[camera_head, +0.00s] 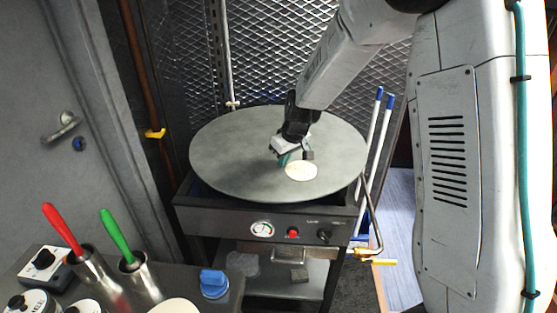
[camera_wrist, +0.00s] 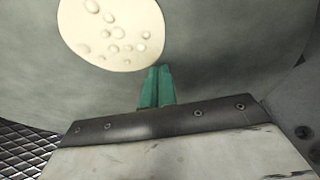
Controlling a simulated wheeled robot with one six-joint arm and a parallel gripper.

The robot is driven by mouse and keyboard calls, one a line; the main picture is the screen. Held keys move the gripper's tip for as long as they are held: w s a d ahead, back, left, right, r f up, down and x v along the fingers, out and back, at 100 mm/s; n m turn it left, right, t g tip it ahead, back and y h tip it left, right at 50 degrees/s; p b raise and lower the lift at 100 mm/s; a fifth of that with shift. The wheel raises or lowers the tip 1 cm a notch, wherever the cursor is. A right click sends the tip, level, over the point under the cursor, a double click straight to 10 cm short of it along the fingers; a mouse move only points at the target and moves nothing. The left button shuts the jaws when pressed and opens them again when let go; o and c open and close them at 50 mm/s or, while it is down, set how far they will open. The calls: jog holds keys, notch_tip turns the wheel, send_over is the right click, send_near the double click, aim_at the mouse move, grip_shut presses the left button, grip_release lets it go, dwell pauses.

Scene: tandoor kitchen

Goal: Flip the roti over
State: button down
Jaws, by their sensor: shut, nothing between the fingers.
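The roti (camera_head: 301,171) is a pale round disc lying flat on the large round griddle (camera_head: 230,165), right of the griddle's middle and toward its front. In the wrist view the roti (camera_wrist: 112,30) shows several bumps and brown-edged bubbles on its upper face, and its top edge is cut off. My gripper (camera_head: 284,159) is low over the griddle, just beside the roti's back left edge. In the wrist view its green fingertips (camera_wrist: 157,84) are together with nothing between them, close to the roti's edge. I cannot tell whether they touch the griddle.
A control panel (camera_head: 275,228) with a gauge and knobs is below the griddle's front. Red-handled (camera_head: 63,229) and green-handled (camera_head: 117,236) tools stand in metal holders at the front left. Mesh (camera_head: 270,60) rises behind. The griddle's left half is clear.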

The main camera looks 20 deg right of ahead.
jog(key=s+d, duration=0.1)
jog(key=s, duration=0.2)
jog(key=s+d, duration=0.1)
jog(key=s, duration=0.2)
jog(key=s+d, duration=0.2)
jog(key=s, duration=0.1)
jog(key=shift+s, duration=0.1)
jog(key=shift+a, duration=0.1)
jog(key=shift+w, duration=0.4)
jog(key=w, duration=0.1)
jog(key=w+a+r, duration=0.1)
jog(key=w, duration=0.1)
jog(key=shift+a, duration=0.2)
jog(key=v, duration=0.9)
jog(key=m, duration=0.2)
send_over(297, 168)
jog(key=shift+h, duration=0.3)
jog(key=x, duration=1)
jog(key=shift+s, duration=0.2)
jog(key=shift+s+d, duration=0.2)
jog(key=shift+s, duration=0.75)
jog(key=shift+s+d, duration=0.25)
jog(key=shift+s, duration=0.75)
